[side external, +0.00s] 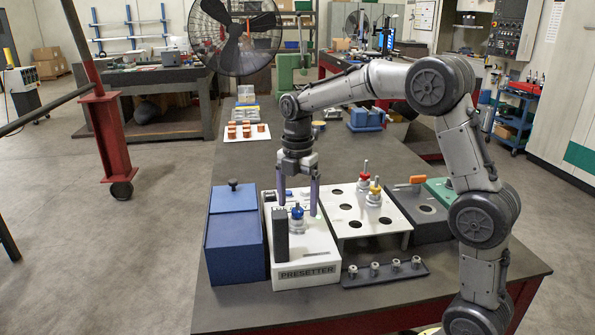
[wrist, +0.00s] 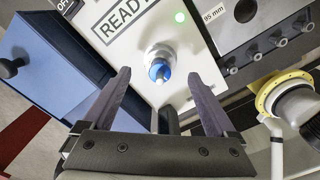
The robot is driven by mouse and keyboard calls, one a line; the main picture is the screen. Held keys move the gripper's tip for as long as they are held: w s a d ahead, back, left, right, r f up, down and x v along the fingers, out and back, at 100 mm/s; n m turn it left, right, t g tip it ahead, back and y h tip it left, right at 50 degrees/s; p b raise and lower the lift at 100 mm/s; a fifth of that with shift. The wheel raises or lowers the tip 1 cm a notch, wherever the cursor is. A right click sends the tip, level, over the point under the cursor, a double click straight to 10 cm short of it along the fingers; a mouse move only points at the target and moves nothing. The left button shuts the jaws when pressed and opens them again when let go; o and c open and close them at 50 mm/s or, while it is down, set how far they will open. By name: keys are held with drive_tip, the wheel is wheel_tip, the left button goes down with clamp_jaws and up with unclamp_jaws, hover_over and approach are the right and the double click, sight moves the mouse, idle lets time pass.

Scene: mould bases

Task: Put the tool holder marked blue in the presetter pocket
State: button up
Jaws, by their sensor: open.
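The blue-marked tool holder (side external: 297,217) stands upright on the white presetter (side external: 318,262), behind and right of its dark upright block (side external: 281,235). In the wrist view the holder's blue collar (wrist: 160,71) shows above a metal body, which sits on the presetter's white top (wrist: 125,45). My gripper (side external: 298,207) points down over the presetter, with one finger on each side of the holder's top. The fingers are apart, with gaps to the holder on both sides in the wrist view. The pocket under the holder is hidden.
A blue box (side external: 236,248) stands close on the left. A white rack (side external: 378,228) with empty holes stands on the right, holding red-marked (side external: 364,177) and yellow-marked (side external: 374,192) holders. A dark strip with several pegs (side external: 385,272) lies in front. A green light (wrist: 180,17) glows on the presetter.

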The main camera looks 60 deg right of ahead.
wheel_tip(320, 180, up, 10)
idle(0.3)
idle(0.3)
drive_tip(key=s+a+r+m+t, duration=0.1)
drive_tip(key=s+a+r+t, duration=0.15)
drive_tip(key=s, duration=0.45)
drive_tip(key=s+a+r+m+t, duration=0.1)
drive_tip(key=s+a+r+m, duration=0.2)
drive_tip(key=s, duration=0.5)
drive_tip(key=s+a+f+m+t, duration=0.2)
drive_tip(key=s+f+m, duration=0.7)
drive_tip(key=m, duration=0.5)
drive_tip(key=shift+s+a+f+m, duration=0.4)
drive_tip(key=shift+f, duration=0.9)
